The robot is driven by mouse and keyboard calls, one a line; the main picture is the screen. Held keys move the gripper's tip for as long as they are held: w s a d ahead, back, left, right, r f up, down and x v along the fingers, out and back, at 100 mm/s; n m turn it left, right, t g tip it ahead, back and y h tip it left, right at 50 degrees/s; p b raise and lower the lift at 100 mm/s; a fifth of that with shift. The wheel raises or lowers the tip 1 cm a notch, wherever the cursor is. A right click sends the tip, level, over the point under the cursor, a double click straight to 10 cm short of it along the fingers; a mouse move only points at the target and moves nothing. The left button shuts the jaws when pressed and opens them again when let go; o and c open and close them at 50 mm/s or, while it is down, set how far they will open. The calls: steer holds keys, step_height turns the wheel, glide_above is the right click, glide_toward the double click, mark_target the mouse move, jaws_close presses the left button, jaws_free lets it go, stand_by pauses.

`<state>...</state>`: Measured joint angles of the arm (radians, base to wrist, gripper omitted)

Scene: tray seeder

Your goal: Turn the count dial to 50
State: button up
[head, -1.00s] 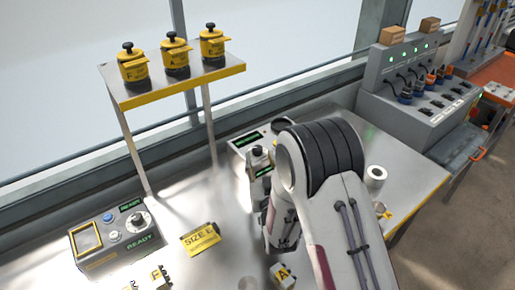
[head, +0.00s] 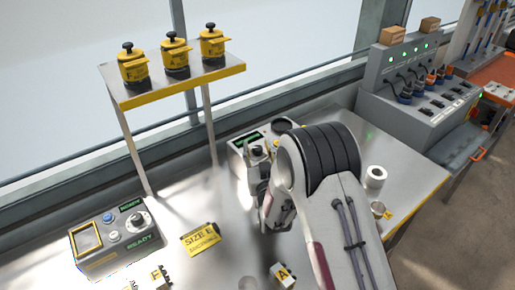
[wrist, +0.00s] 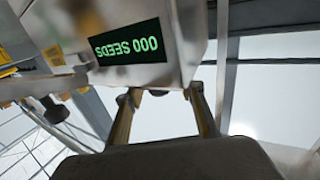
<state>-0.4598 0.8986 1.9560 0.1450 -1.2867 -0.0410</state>
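A small green readout (wrist: 128,44) in the wrist view shows "000 SEEDS" upside down, on the pale housing (wrist: 185,45) in front of my gripper. My gripper (wrist: 163,97) has its two fingers apart, with the tips just at the housing's lower edge. A small dark part shows between the tips; I cannot tell if it is the count dial or if the fingers touch it.
A control box (head: 100,250) with a knob and "READY" displays stands at left, near a yellow size card (head: 200,239). Yellow canisters stand on a raised shelf (head: 180,84). Lettered blocks (head: 283,275) lie in front. A white cup (head: 375,177) stands right of my arm.

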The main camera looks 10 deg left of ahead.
jaws_close()
steer(key=shift+m+t+h, duration=0.3)
steer(key=shift+m+h, duration=0.5)
steer(key=shift+h, duration=0.4)
steer(key=shift+m+h, duration=0.4)
steer(key=shift+h, duration=0.3)
steer(key=shift+m+h, duration=1.15)
steer(key=shift+h, duration=0.6)
steer(key=shift+m+h, duration=1.15)
steer(key=shift+h, duration=0.6)
steer(key=shift+d+m+g+h, duration=0.1)
steer(key=shift+m+g+h, duration=0.65)
steer(key=shift+h, duration=0.45)
steer(key=shift+d+m+g+h, duration=0.1)
steer(key=shift+m+g+h, duration=0.85)
steer(key=shift+m+h, duration=0.5)
steer(key=shift+m+g+h, duration=1.4)
steer(key=shift+g+h, duration=0.4)
steer(key=shift+h, duration=0.15)
